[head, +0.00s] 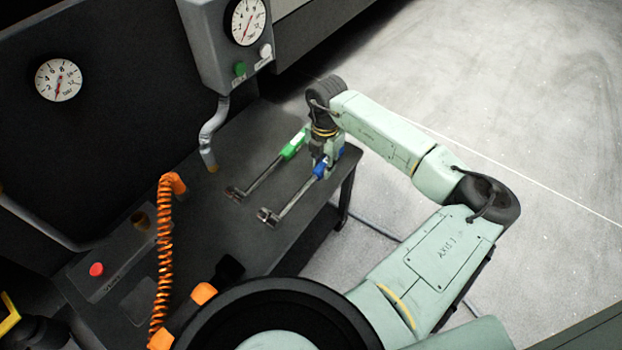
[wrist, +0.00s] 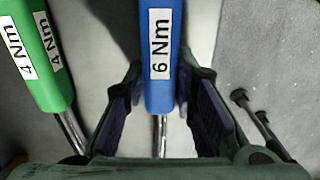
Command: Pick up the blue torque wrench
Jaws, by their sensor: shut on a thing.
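The blue torque wrench (head: 298,198) lies at the right part of the dark bench, its blue handle near the bench's right edge and its steel head toward the front left. In the wrist view its blue handle (wrist: 158,95) bears a "6 Nm" label. My gripper (head: 321,165) is at the blue handle, reaching down from above. In the wrist view my gripper (wrist: 165,105) has a finger on each side of the handle and is shut on it. The pictures do not clearly show whether the wrench is clear of the bench.
A green torque wrench (head: 273,169), marked "4 Nm" in the wrist view (wrist: 38,50), lies close beside on the left. A grey gauge box (head: 225,50) with a bent pipe stands behind. An orange coiled hose (head: 163,260) is at the left. The bench's middle (head: 215,225) is clear.

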